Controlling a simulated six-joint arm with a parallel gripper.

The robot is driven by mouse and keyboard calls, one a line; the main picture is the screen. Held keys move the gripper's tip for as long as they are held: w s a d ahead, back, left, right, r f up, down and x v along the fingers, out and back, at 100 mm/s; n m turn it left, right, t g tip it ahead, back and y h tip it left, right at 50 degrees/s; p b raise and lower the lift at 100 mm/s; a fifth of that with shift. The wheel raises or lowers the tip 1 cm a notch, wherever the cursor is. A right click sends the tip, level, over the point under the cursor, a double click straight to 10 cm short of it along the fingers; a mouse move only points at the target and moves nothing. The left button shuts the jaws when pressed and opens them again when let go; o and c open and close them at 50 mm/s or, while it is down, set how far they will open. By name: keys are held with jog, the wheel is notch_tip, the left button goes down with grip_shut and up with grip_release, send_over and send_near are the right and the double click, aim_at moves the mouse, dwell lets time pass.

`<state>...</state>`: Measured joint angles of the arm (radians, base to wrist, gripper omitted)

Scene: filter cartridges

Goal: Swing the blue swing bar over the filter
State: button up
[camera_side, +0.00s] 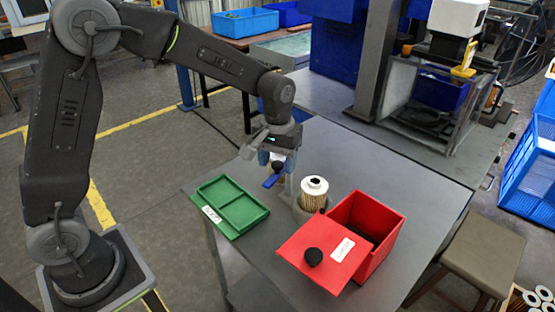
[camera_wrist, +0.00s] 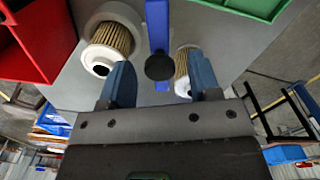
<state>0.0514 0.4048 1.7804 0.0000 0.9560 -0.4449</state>
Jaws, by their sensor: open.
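The blue swing bar (camera_side: 270,182) shows below my gripper (camera_side: 277,160) in the side view. In the wrist view the blue bar (camera_wrist: 158,22) runs beside the white-ended pleated filter (camera_wrist: 110,40), not across it. The bar's black knob (camera_wrist: 159,67) lies between the two blue fingers of my gripper (camera_wrist: 161,72), which are apart with gaps on both sides. The filter (camera_side: 314,190) stands upright in a grey round holder (camera_side: 300,207) in the side view. A second pleated filter (camera_wrist: 182,65) is partly hidden behind the right finger in the wrist view.
A red box (camera_side: 385,222) stands to the right of the holder, with a red lid (camera_side: 300,245) bearing a black knob (camera_side: 313,256) at its front. A green two-compartment tray (camera_side: 233,206) lies on the left of the grey table (camera_side: 270,260). The table's front middle is clear.

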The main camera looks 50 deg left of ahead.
jog(key=shift+c, duration=0.4)
grip_shut()
jog(key=shift+d, duration=0.1)
jog(key=shift+w+d+n, duration=0.65)
jog(key=shift+w+n, duration=0.25)
jog(key=shift+n, duration=1.6)
jog(key=shift+w+d+n, duration=0.7)
jog(key=shift+w+n, duration=0.25)
jog(key=shift+n, duration=1.55)
jog(key=shift+w+d+n, duration=0.65)
jog(key=shift+w+n, duration=0.25)
jog(key=shift+n, duration=1.6)
